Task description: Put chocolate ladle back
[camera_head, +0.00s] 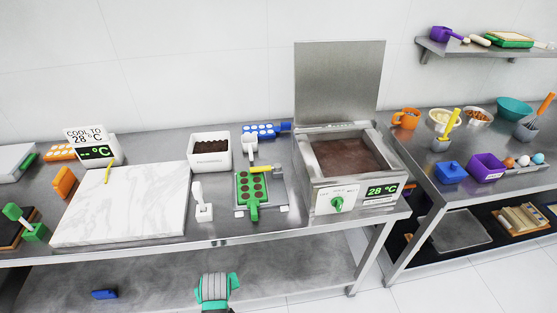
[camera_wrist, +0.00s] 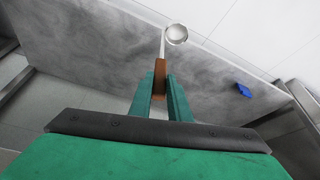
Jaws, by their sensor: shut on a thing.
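My gripper (camera_wrist: 159,88) is shut on the brown handle (camera_wrist: 159,72) of the ladle in the wrist view. The ladle's thin metal stem runs up from the handle to a round pale metal bowl (camera_wrist: 177,35). In the head view my teal gripper (camera_head: 215,290) is at the bottom edge, low in front of the table; the ladle cannot be made out there. The chocolate tank (camera_head: 347,160) holds brown chocolate, its lid is up, and its panel reads 28 °C. A white upright piece (camera_head: 202,203) stands left of a green mold (camera_head: 253,190).
A marble slab (camera_head: 125,205) lies on the steel table, whose front edge (camera_head: 200,245) is above my gripper. A lower shelf (camera_head: 150,285) carries a small blue object (camera_head: 104,294), also in the wrist view (camera_wrist: 243,90). A white bin (camera_head: 210,150) stands behind. Floor is clear at right.

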